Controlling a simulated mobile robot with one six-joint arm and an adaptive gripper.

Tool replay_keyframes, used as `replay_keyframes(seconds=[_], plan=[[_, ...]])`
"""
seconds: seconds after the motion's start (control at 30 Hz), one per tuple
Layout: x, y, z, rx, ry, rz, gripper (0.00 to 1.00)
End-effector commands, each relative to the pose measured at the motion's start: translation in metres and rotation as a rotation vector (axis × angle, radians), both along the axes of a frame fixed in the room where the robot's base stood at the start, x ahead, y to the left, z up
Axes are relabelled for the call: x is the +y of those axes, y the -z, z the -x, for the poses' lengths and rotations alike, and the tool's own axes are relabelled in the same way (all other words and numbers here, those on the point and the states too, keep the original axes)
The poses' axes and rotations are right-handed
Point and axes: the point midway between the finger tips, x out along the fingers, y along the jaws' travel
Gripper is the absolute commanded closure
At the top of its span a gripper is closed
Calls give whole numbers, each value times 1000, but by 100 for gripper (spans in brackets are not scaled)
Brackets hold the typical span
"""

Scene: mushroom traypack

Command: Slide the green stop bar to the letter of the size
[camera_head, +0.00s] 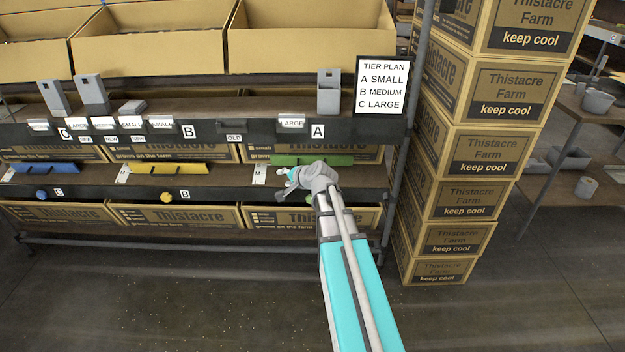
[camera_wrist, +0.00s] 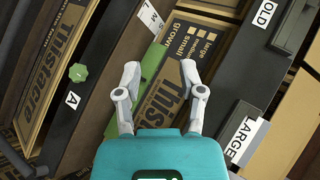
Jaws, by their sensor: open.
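The green stop bar (camera_head: 325,160) lies along the lower shelf rail at the right bay. Part of it also shows in the wrist view (camera_wrist: 153,60), between my finger tips in the picture. A white letter strip (camera_head: 259,175) is at its left end, with M readable; in the wrist view the strip (camera_wrist: 150,17) is partly cut off. My gripper (camera_head: 285,181) is open and empty in front of the bar; I cannot tell whether it touches. In the wrist view its fingers (camera_wrist: 160,78) are spread apart. A sign (camera_head: 382,86) reads A small, B medium, C large.
A green knob (camera_wrist: 78,73) is below the bar, near an A label (camera_wrist: 72,98). A yellow bar (camera_head: 166,168) and a blue bar (camera_head: 45,168) are on the same rail to the left. Stacked cartons (camera_head: 470,145) stand at right. The floor in front is clear.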

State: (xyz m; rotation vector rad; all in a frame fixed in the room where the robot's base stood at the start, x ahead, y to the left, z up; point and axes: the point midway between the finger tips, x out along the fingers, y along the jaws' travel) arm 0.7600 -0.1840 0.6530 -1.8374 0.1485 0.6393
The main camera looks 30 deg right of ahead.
Motion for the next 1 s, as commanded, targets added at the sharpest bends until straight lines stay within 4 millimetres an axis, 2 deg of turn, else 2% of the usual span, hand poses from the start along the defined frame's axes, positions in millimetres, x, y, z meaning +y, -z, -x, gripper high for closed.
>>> replay_keyframes(seconds=[0.03, 0.4, 0.7, 0.83, 1.0], plan=[[-11, 16, -4, -19, 30, -21, 49], [-84, 56, -20, -158, 245, -179, 49], [-144, 85, -22, -263, 408, -298, 49], [-160, 91, -21, -291, 452, -331, 49], [-169, 92, -20, -307, 475, -347, 49]])
